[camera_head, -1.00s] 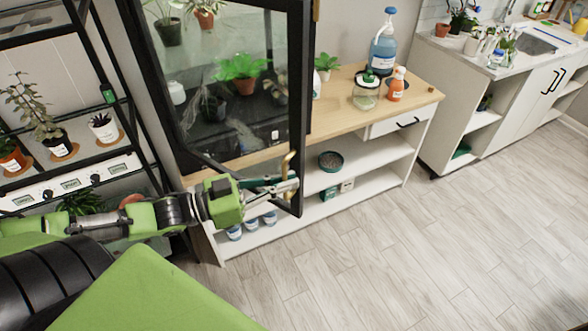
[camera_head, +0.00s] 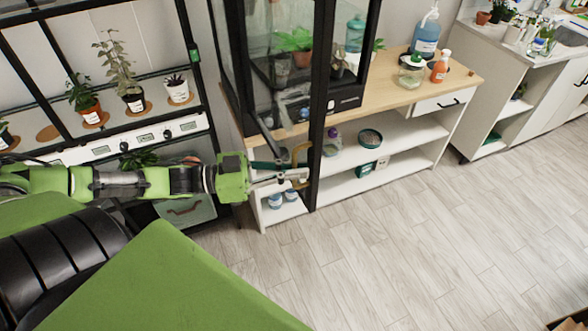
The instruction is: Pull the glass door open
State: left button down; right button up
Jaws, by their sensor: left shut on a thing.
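The glass door (camera_head: 322,75) has a black frame and stands ajar, swung out from its black cabinet (camera_head: 370,50). Its free edge is towards me, and part of the cabinet's inside shows to the right of that edge. A curved brass handle (camera_head: 303,150) sits low on this edge. My left gripper (camera_head: 294,172) reaches in from the left and is shut on the handle; the fingers partly hide its lower end. My right gripper is not in view.
The cabinet stands on a wood-topped bench (camera_head: 430,86) with bottles on top and open shelves below. A black plant rack (camera_head: 208,125) with several pots stands left, close behind my left arm. The wooden floor (camera_head: 400,245) in front is clear.

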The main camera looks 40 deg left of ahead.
pick_arm(q)
jog(key=shift+w, duration=0.15)
jog(key=c, duration=2.5)
grip_release()
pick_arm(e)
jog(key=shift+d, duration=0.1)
pick_arm(q)
jog(key=v, duration=1.2)
